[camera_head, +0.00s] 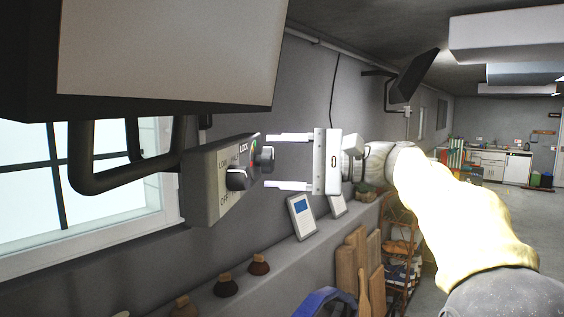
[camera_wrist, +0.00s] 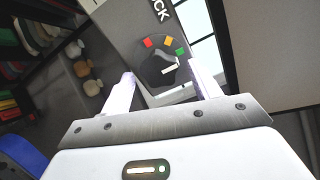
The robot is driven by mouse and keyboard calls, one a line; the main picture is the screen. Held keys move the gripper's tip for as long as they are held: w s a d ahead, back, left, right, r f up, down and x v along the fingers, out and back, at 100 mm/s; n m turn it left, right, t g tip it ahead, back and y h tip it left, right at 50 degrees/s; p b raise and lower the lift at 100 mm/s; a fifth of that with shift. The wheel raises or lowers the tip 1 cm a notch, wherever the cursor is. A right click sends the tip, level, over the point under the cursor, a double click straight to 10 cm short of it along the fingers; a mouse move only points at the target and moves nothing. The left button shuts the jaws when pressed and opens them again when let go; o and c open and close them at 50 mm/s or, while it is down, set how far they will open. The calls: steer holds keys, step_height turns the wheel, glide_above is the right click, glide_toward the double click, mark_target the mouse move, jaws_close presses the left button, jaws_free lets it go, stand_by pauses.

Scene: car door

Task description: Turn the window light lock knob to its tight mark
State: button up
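The control box (camera_head: 208,190) is a grey panel on the wall beside the window, with two dark knobs. The nearer knob (camera_head: 238,179) sits by the "LOW" and "OFF" lettering. The pointer lies toward the right, below the green mark. My gripper (camera_head: 288,161) is open, its two fingers on either side of the lock knob, which shows between the fingertips (camera_wrist: 160,80). Whether they touch it is unclear.
A black pipe bracket (camera_head: 90,184) and a large box (camera_head: 165,50) hang close to the panel at left and above. A ledge below holds several small stoppered jars (camera_head: 226,285) and a small tablet-like display (camera_head: 301,216). Open floor lies at right.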

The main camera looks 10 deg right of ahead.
stand_by(0.3)
steer(key=b+v, duration=0.4)
steer(key=v, duration=1.3)
steer(key=shift+s+d, duration=0.2)
steer(key=w+a+f+m+h, duration=0.2)
steer(key=w+f+h, duration=0.1)
steer(key=f, duration=0.6)
steer(key=w+a+f+m+t+h+b, duration=0.1)
steer(key=w+a+f+h, duration=0.1)
steer(key=f, duration=0.7)
steer(key=w+a+f+m+h, duration=0.2)
steer(key=w+a+f+h, duration=0.1)
steer(key=f, duration=0.5)
steer(key=s+f+n+g+h, duration=0.1)
steer(key=s+f+n+h, duration=0.2)
steer(key=s+f, duration=0.3)
steer(key=s+f+n+g+h+b, duration=0.1)
steer(key=s+f+n+h, duration=0.2)
steer(key=s+f, duration=0.4)
steer(key=s+a+f+n+g+h+b, duration=0.1)
steer(key=s+f+n+h, duration=0.2)
steer(key=f, duration=1.4)
steer(key=s+n, duration=0.2)
steer(key=s, duration=0.1)
steer(key=shift+s, duration=0.25)
